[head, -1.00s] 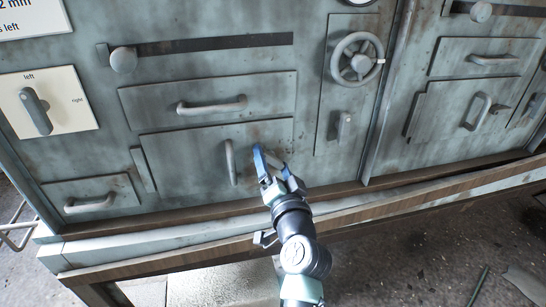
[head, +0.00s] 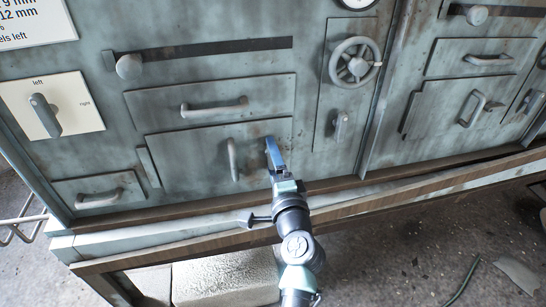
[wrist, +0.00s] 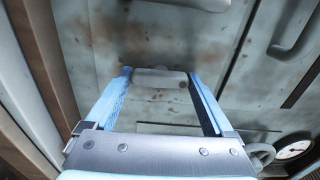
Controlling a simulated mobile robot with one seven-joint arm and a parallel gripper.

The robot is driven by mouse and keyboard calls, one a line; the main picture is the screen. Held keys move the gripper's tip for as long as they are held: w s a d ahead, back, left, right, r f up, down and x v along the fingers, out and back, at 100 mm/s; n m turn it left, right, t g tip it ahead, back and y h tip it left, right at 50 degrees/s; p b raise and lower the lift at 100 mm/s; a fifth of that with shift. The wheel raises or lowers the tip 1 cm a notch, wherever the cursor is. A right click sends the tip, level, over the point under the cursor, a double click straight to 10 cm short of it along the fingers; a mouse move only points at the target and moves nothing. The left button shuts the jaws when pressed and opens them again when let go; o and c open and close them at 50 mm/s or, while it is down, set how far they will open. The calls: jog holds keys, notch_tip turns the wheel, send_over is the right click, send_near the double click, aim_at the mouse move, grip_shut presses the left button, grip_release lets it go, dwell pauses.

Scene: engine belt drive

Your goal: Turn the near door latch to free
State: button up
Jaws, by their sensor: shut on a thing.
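The near door (head: 200,155) is a grey-green panel low on the cabinet, with an upright bar handle (head: 233,160). My gripper (head: 272,150) is at the door's right side and hides the latch in the head view. In the wrist view the near door latch (wrist: 160,77), a small pale rounded bar, lies crosswise between the blue fingertips of my gripper (wrist: 159,78). The fingers are shut on its two ends. The door lies flush with the cabinet face.
A drawer (head: 215,97) with a handle is above the door, and a slotted slider (head: 128,66) above that. A handwheel (head: 355,63) and small lever (head: 339,126) are to the right. A wooden ledge (head: 390,193) runs below the cabinet front.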

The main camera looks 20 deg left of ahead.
jog(key=shift+m, duration=0.3)
jog(key=o, duration=1.1)
jog(key=p+v, duration=0.2)
jog(key=v, duration=1.1)
